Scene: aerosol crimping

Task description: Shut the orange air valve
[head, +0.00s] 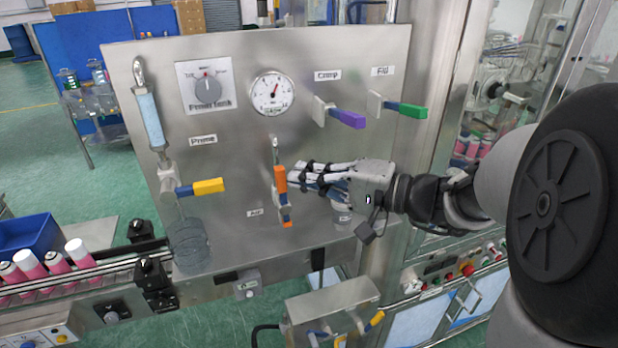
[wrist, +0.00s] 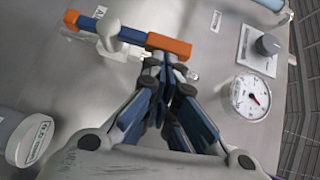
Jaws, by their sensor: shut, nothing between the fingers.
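The orange air valve (head: 280,180) is on the steel panel, above and right of the "Air" label. Its handle stands nearly upright in the head view, with a large orange end at the top and a blue and orange end below. In the wrist view the handle (wrist: 168,45) runs across the top, orange at both ends with blue between. My gripper (head: 291,178) is shut and empty, its fingertips right beside the upper orange end. In the wrist view the fingertips (wrist: 160,66) sit just below that end; I cannot tell whether they touch it.
A yellow prime lever (head: 208,186) is to the left, with a purple crimp lever (head: 347,118) and a green fill lever (head: 405,109) above right. A pressure gauge (head: 272,93) and a selector knob (head: 208,88) are above. Pink cans (head: 56,262) stand on a conveyor at lower left.

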